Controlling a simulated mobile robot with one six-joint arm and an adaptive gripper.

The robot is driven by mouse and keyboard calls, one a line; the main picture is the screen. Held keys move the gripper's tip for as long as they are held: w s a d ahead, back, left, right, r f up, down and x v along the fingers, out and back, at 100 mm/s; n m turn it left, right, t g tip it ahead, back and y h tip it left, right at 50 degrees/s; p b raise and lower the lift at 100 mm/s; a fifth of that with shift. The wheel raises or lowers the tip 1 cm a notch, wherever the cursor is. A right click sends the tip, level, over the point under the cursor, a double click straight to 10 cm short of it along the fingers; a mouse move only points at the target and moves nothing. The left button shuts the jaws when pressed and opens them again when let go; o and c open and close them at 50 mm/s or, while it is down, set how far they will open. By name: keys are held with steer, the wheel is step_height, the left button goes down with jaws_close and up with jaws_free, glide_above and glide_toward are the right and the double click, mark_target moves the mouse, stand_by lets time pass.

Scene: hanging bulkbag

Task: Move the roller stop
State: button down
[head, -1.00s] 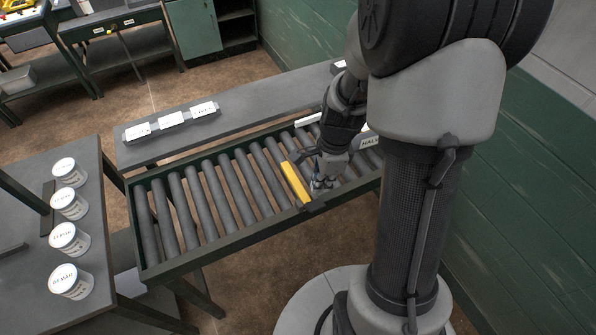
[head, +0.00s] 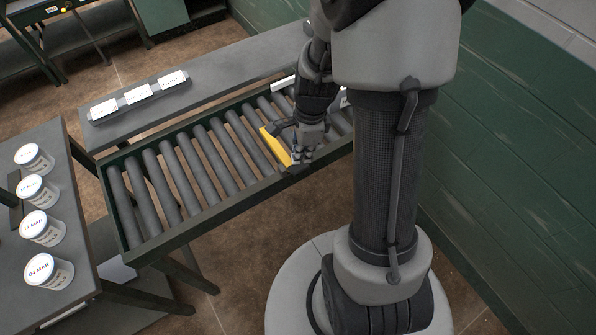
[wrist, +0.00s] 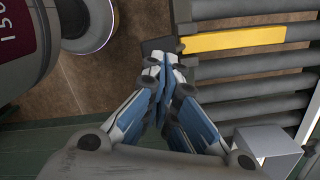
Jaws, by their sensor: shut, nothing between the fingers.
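The roller stop is a yellow bar (head: 270,140) lying across the roller conveyor (head: 130,245), right of its middle. In the wrist view the yellow bar (wrist: 235,39) has a dark block (wrist: 158,47) at its left end, by the conveyor's edge. My gripper (head: 298,158) is at the near end of the bar and hides part of it. In the wrist view my gripper (wrist: 165,65) has its blue-sided fingers together, with the tips at or just below the dark block. I cannot tell whether they touch it. Nothing shows between the fingers.
Several white-lidded tubs (head: 43,229) stand on the left table. A grey shelf (head: 210,82) with a strip of white labels (head: 138,95) runs behind the conveyor. A green wall (head: 520,130) is at the right. The rollers left of the bar are clear.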

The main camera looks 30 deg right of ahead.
mark_target(302, 166)
steer(key=shift+a+f+b, duration=0.1)
steer(key=shift+f+b, duration=0.8)
steer(key=shift+f, duration=0.45)
steer(key=shift+f, duration=0.1)
step_height(302, 166, down, 4)
steer(key=b, duration=0.3)
steer(key=shift+f, duration=0.15)
steer(key=shift+w, duration=0.1)
steer(key=d, duration=0.1)
steer(key=s+d+r+p, duration=0.1)
steer(key=shift+d, duration=0.4)
